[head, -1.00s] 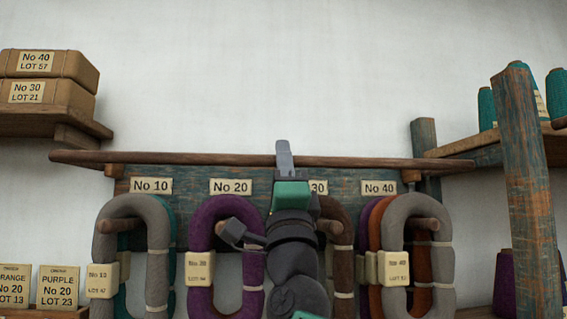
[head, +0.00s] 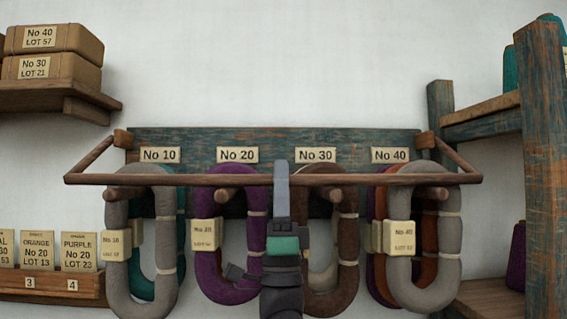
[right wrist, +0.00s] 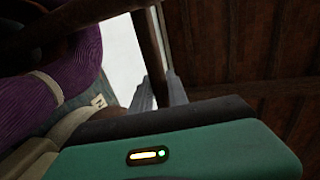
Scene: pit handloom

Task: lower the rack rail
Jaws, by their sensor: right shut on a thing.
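The rack rail (head: 400,180) is a long brown wooden bar on two short side arms. It hangs level in front of the hank pegs, below the number labels. My right gripper (head: 282,172) is shut on the rail near its middle, with its grey fingers upright across the bar. In the right wrist view the fingers (right wrist: 163,92) meet a dark wooden bar (right wrist: 150,45) beyond the green housing. My left gripper is not in view.
Grey, purple (head: 208,270), brown and orange yarn hanks hang from the pegs on a blue-green board (head: 270,140). Shelves with boxes (head: 55,40) stand left. A worn post (head: 543,180) with shelving stands right. The wall above is clear.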

